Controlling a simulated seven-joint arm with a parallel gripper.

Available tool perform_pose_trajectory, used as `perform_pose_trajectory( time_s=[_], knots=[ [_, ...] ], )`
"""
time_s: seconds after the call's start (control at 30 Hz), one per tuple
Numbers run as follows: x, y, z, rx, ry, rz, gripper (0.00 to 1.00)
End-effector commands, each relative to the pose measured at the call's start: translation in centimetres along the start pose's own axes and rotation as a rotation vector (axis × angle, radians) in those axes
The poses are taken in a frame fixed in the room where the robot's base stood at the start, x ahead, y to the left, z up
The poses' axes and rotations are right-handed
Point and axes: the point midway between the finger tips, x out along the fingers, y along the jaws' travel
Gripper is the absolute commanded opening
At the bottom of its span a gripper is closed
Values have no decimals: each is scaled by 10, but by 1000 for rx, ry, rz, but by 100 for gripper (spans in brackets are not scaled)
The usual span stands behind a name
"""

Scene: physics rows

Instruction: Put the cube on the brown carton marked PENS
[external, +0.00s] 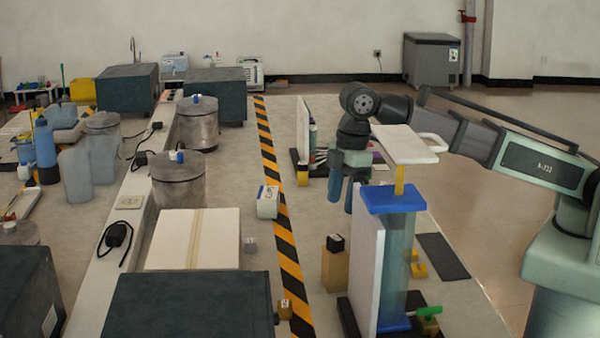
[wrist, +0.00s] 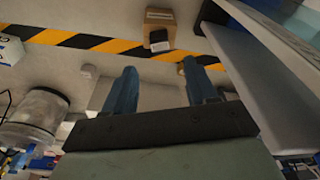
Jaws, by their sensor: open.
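A tall brown carton (external: 335,270) stands right of the striped tape, with a small black cube (external: 336,242) on its top. In the wrist view this carton (wrist: 160,17) is at the top, with the black cube (wrist: 158,36) at its lower end; its writing is too small to read. A small grey cube (external: 250,245) lies left of the tape and also shows in the wrist view (wrist: 88,71). A small brown box (external: 285,308) sits on the tape. My gripper (external: 342,200) is open and empty, pointing down above and behind the tall carton; its blue fingers (wrist: 160,88) are apart.
A white upright panel (external: 365,275) and a tall blue-topped stand (external: 394,199) rise close right of the carton. A white box (external: 268,202) and another small brown box (external: 303,173) stand farther back. Steel pots (external: 178,181) and dark boxes fill the left.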

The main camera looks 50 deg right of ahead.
Motion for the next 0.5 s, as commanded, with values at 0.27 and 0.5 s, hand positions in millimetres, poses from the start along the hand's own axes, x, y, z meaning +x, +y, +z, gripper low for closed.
perform_pose_trajectory(
  time_s=[0.27,0.5],
  knots=[
    [-28,0,0,0,1,0,57],
    [-33,0,0,0,0,0,57]
  ],
)
